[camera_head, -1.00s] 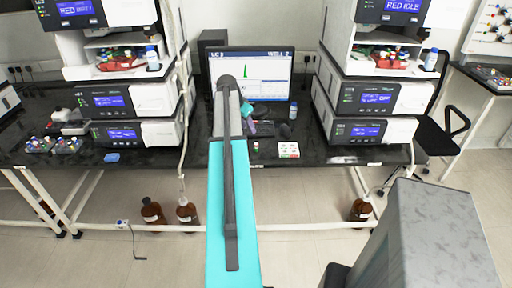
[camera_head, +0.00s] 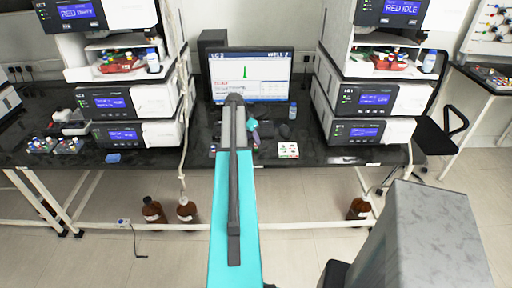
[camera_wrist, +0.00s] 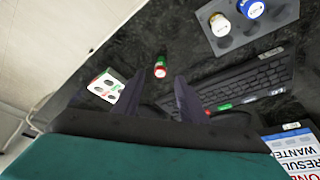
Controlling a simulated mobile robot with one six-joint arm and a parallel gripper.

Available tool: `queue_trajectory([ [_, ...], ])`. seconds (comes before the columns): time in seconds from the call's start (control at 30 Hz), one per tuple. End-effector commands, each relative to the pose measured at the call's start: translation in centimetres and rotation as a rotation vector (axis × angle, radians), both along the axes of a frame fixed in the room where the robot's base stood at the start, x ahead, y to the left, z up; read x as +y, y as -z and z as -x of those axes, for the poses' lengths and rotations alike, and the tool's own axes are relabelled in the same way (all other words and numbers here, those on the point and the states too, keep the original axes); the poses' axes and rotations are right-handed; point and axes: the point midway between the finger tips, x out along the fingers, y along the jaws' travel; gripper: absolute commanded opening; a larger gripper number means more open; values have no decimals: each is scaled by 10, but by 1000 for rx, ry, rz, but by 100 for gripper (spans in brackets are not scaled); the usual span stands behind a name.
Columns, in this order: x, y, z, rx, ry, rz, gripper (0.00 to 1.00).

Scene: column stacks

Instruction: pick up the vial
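A small vial (camera_wrist: 160,69) with a red cap and a green band stands on the black bench in the wrist view. It lies ahead of my gripper (camera_wrist: 159,82), between the lines of its two dark fingers and a little beyond their tips. The fingers are apart with nothing held between them. In the head view my gripper (camera_head: 253,127) hangs over the bench in front of the monitor, partly hidden by my arm. The vial is too small or too covered to make out surely there.
A white card-like holder (camera_wrist: 106,85) lies left of the vial; it also shows in the head view (camera_head: 288,150). A keyboard (camera_wrist: 240,82) is to the right, with another red-and-green item (camera_wrist: 219,107) by it. A grey rack (camera_wrist: 262,27) holds white- and blue-capped vials.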

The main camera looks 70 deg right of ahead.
Motion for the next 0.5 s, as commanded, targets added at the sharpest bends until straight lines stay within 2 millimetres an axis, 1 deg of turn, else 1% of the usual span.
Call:
queue_trajectory([
  [0.27,0,0,0,0,0,0,38],
  [0.5,-6,11,0,0,-1,0,38],
])
